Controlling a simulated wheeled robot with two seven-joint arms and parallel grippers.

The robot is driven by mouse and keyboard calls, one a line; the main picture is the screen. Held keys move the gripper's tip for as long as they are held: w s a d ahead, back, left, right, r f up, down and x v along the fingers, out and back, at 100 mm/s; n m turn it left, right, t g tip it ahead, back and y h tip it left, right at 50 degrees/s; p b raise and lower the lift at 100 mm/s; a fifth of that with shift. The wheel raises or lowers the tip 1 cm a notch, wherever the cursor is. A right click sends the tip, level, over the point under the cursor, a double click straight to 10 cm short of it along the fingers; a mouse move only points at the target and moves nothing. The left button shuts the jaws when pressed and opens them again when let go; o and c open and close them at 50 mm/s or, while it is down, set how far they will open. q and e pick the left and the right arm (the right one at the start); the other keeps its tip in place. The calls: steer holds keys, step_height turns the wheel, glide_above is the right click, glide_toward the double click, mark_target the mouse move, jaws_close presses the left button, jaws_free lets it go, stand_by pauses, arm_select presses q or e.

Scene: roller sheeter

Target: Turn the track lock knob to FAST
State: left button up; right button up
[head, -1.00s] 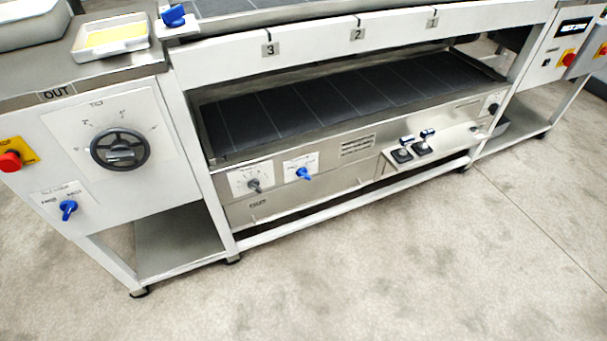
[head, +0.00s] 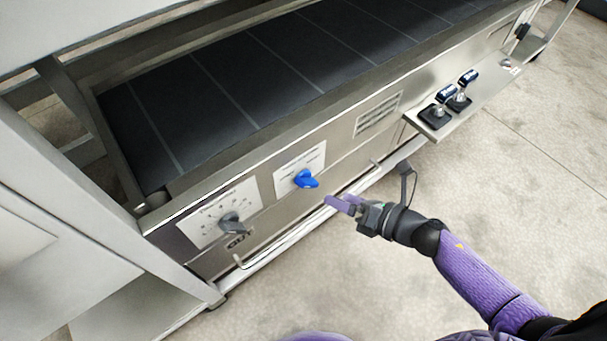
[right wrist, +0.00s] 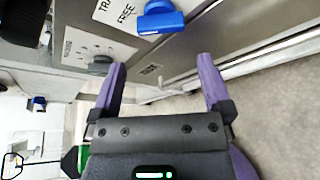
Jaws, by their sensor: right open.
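The track lock knob (head: 306,179) is a blue lever knob on a white label plate (head: 300,165), on the steel lower front panel. In the right wrist view the blue knob (right wrist: 160,18) is at the top, with "FREE" readable to its left; I cannot see "FAST", nor tell which setting the knob is at. My right gripper (head: 338,203) is open and empty, just right of and below the knob in the head view. In the right wrist view its purple fingers (right wrist: 161,64) stand apart below the knob, not touching it. My left gripper is not in view.
A grey dial (head: 232,223) sits left of the knob. A bar handle (head: 252,258) lies below it. The dark belt (head: 240,85) lies above. The floor in front is open.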

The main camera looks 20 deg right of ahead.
mark_target(312, 187)
steer(key=b+x, duration=0.2)
steer(key=x, duration=0.5)
steer(key=shift+s+d+f, duration=0.1)
steer(key=shift+f, duration=0.05)
steer(key=shift+w+a, duration=0.2)
steer(key=shift+w, duration=0.05)
steer(key=shift+w+a, duration=0.1)
steer(key=shift+w, duration=0.1)
steer(key=shift+c, duration=1.3)
steer(key=c, duration=0.7)
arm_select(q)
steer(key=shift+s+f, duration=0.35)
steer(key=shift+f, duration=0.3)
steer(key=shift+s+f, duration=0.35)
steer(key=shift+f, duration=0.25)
